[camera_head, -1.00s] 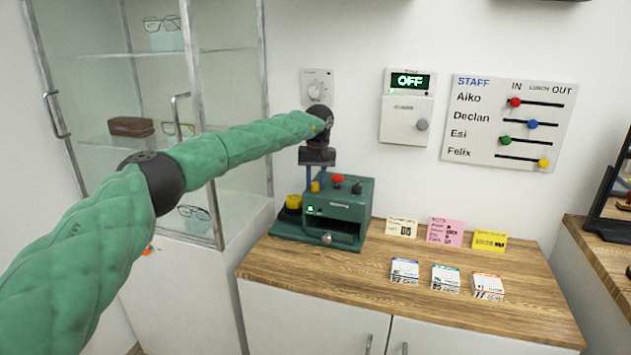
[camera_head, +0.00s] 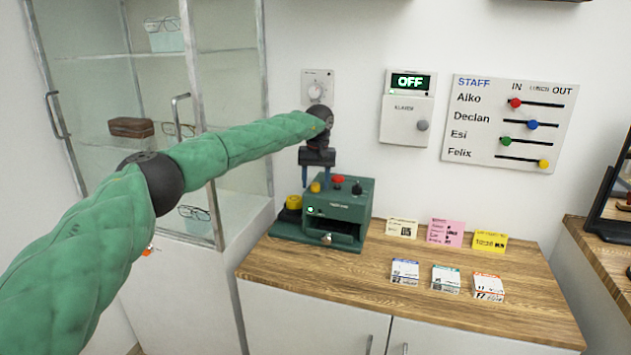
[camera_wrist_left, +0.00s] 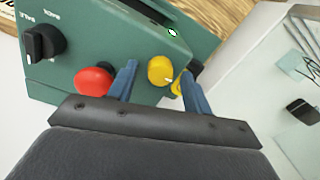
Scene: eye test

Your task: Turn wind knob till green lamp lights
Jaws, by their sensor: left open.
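The green machine (camera_head: 355,205) stands on the wooden counter with a yellow knob (camera_head: 315,187), a red knob (camera_head: 337,179) and a black knob (camera_head: 357,188) on top. Which one is the wind knob I cannot read. My left gripper (camera_head: 318,182) points down at the yellow knob. In the left wrist view its blue fingers (camera_wrist_left: 158,74) are open on either side of the yellow knob (camera_wrist_left: 160,70), apart from it. The red knob (camera_wrist_left: 94,81) is just outside one finger. My right gripper is out of view.
A yellow part (camera_head: 293,202) sits at the machine's left. Several cards lie or stand on the counter (camera_head: 350,265) to the right. A glass cabinet (camera_head: 95,100) is at left.

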